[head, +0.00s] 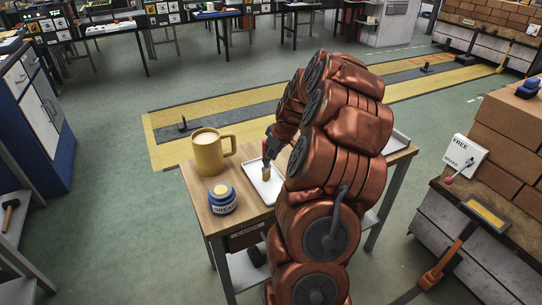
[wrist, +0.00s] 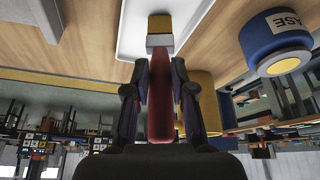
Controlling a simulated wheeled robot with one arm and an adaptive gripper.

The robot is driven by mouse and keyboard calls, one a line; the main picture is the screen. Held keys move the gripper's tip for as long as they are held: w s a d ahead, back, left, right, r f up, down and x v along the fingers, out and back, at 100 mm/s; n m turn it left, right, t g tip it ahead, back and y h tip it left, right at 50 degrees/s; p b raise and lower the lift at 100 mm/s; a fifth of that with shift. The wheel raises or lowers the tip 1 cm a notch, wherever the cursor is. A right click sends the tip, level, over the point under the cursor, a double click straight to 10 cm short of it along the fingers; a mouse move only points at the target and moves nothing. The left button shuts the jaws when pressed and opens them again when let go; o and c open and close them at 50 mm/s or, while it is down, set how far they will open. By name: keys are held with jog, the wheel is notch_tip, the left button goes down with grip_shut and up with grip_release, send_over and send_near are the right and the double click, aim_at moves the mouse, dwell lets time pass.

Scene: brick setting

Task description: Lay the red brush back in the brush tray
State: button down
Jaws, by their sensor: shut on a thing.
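My gripper (wrist: 160,85) is shut on the red brush (wrist: 160,112), with a finger on each side of its red handle. The brush's metal band and tan bristles point away from my gripper. In the head view the bristles (head: 266,173) hang downward over a white tray (head: 254,191) on the wooden table. The white tray (wrist: 128,35) also shows behind the bristles in the wrist view. I cannot tell whether the bristles touch it. My arm hides the tray's right part in the head view.
A yellow mug (head: 208,157) and a blue grease jar (head: 222,203) stand left of the white tray on the table (head: 199,190). Another tray (head: 399,142) shows partly behind my arm at right. A brick stack (head: 510,130) stands farther right.

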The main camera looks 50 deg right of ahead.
jog(key=shift+f, duration=0.2)
jog(key=c, duration=1)
grip_release()
